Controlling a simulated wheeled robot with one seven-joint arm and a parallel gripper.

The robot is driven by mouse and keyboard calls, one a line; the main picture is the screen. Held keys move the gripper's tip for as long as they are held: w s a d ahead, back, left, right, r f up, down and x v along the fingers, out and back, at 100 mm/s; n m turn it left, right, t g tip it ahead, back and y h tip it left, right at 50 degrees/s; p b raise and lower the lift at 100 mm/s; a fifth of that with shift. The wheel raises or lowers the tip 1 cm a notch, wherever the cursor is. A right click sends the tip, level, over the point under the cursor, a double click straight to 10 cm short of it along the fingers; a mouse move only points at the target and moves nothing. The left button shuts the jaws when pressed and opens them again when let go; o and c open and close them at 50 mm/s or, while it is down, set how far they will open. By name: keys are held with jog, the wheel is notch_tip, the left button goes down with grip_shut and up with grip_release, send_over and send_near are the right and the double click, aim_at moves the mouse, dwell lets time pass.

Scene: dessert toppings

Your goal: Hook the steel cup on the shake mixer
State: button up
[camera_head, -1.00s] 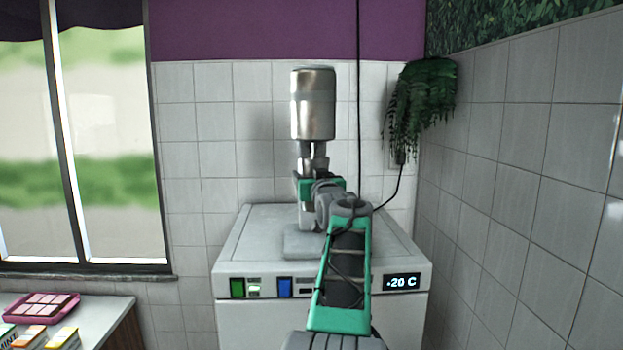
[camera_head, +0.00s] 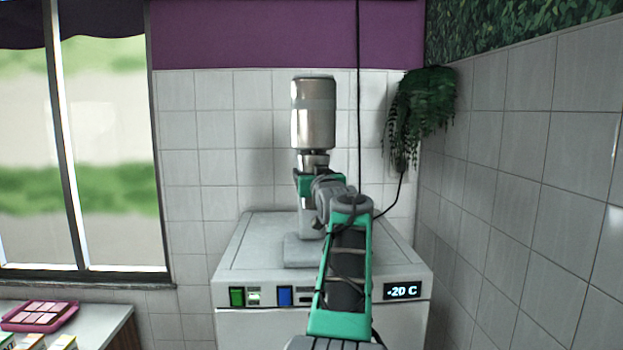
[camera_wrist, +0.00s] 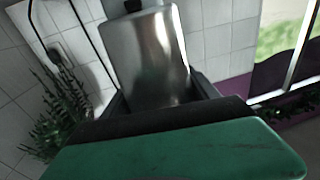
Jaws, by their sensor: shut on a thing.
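The shake mixer (camera_head: 313,113) stands on a white freezer unit in the head view, its silver upper cylinder above a grey stand and base. A narrower steel part, which appears to be the top of the steel cup (camera_head: 313,160), shows just under the cylinder and its dark collar. My arm hides the rest. In the wrist view the steel cup (camera_wrist: 148,55) lies between the dark fingers of my gripper (camera_wrist: 160,98), which is shut on it. A small black part (camera_wrist: 132,5) shows beyond the cup's far end. Whether the cup touches the mixer's hook cannot be told.
The freezer unit (camera_head: 240,263) has free top around the mixer base. A hanging plant (camera_head: 425,100) and black cord are right of the mixer. A tiled wall (camera_head: 520,200) closes the right side. A pink tray (camera_head: 40,316) sits on a counter at lower left.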

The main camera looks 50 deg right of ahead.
jog(key=shift+w+d+r+t+h+b, duration=0.15)
jog(key=shift+t+h+b, duration=0.2)
jog(key=shift+b, duration=0.75)
jog(key=shift+r, duration=0.2)
jog(key=shift+f+b, duration=0.25)
jog(key=shift+b, duration=0.05)
jog(key=shift+w+d+f, duration=0.1)
jog(key=shift+f, duration=0.25)
jog(key=o, duration=2)
jog(key=shift+o, duration=0.2)
jog(key=shift+d+f, duration=0.15)
jog(key=shift+d, duration=0.15)
jog(key=shift+o, duration=0.5)
jog(key=shift+a, duration=0.2)
